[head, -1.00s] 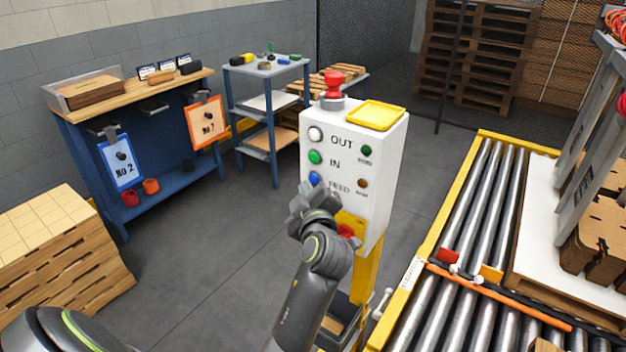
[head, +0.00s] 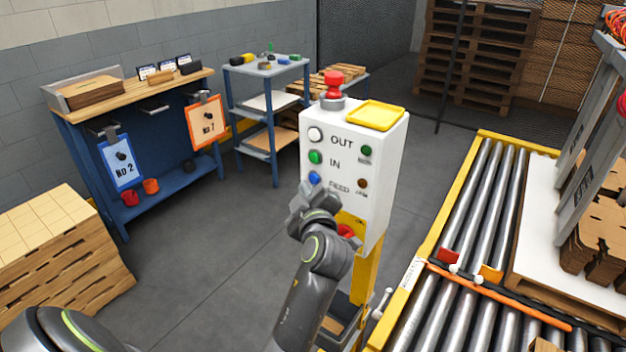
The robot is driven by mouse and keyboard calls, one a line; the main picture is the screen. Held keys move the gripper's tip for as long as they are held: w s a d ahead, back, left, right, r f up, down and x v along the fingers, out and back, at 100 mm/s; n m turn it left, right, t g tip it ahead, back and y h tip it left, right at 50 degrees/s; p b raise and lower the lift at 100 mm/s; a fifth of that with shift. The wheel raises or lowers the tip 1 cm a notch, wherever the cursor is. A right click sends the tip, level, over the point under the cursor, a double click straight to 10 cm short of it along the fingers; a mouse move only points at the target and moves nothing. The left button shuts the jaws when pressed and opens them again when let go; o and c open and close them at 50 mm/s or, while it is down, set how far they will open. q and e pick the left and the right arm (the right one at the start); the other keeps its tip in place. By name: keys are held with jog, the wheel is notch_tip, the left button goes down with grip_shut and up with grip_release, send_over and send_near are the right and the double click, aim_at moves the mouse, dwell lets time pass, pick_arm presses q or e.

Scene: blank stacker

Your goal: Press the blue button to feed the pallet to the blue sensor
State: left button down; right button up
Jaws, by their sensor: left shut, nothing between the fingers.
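The white control box (head: 378,165) stands on a yellow post in the middle. On its front are a white button beside OUT, a green button (head: 315,157) beside IN, and the blue button (head: 314,178) beside FEED. My left gripper (head: 304,194) is shut and empty just below the blue button, close to it in the picture; I cannot tell whether it touches the button. It hides part of the box's lower front. A pallet (head: 530,296) under a white sheet lies on the roller conveyor (head: 478,200) at right. I cannot pick out a blue sensor. My right gripper is out of view.
Small red and orange parts (head: 489,273) sit along the conveyor. A stack of wood (head: 60,250) stands at left. Grey floor (head: 205,250) is clear between.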

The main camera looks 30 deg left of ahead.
pick_arm(q)
jog(key=shift+w, duration=0.1)
jog(key=shift+w+b, duration=0.3)
jog(key=shift+w, duration=0.05)
jog(key=shift+w, duration=0.4)
dwell(0.6)
jog(key=shift+s, duration=0.85)
jog(key=s, duration=0.5)
jog(key=shift+a, duration=0.2)
dwell(0.7)
